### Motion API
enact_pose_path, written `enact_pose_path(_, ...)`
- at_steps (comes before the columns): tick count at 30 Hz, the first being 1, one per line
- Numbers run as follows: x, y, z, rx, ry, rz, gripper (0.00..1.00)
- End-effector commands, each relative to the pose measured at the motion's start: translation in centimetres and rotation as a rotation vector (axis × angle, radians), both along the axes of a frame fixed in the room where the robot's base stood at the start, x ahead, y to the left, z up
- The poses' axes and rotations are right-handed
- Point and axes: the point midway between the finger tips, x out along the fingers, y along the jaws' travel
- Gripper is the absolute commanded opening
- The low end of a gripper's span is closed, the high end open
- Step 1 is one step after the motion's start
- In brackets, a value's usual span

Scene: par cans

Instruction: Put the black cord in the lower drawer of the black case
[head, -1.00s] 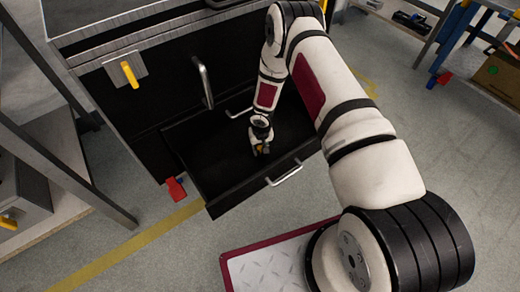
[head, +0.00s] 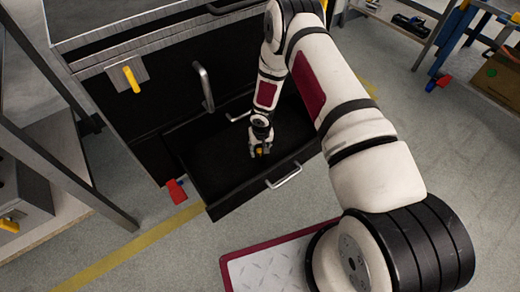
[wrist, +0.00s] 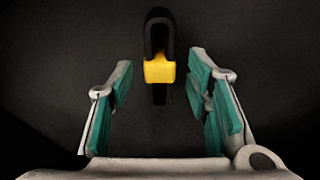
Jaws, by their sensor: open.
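The black case (head: 130,120) stands at the upper left, with its lower drawer (head: 212,208) pulled out. My gripper (head: 257,151) reaches down into the drawer, and its fingers (wrist: 160,98) are open. The black cord (wrist: 160,35), a dark bundle with a yellow band (wrist: 159,69), shows beyond and between the fingertips in the wrist view, with clear gaps on both sides. It appears to lie on the dark drawer floor (wrist: 60,60). In the head view only its yellow part (head: 260,151) shows at my gripper.
The drawer front has a metal handle (head: 284,176). A tall metal handle (head: 204,86) and a yellow-handled latch (head: 130,77) are on the case. A red clamp-like piece (head: 176,190) is by the drawer's left side. A metal rack (head: 60,165) stands at left.

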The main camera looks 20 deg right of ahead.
Motion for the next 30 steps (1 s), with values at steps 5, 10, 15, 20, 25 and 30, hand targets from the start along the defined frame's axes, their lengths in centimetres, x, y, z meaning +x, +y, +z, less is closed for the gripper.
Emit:
enact_pose_path(5,-0.4,0.1,4.4,-0.001,-0.003,0.0,0.45)
enact_pose_path(10,-0.8,0.1,7.5,0.0,-0.002,-0.001,0.45)
enact_pose_path(15,-1.1,0.1,9.4,-0.001,-0.001,-0.001,0.45)
enact_pose_path(20,-1.2,0.1,10.0,0.0,-0.001,-0.001,0.45)
enact_pose_path(25,-1.1,0.0,10.3,-0.003,-0.003,-0.001,0.45)
enact_pose_path(30,0.0,-1.1,14.7,-0.049,-0.022,-0.005,0.45)
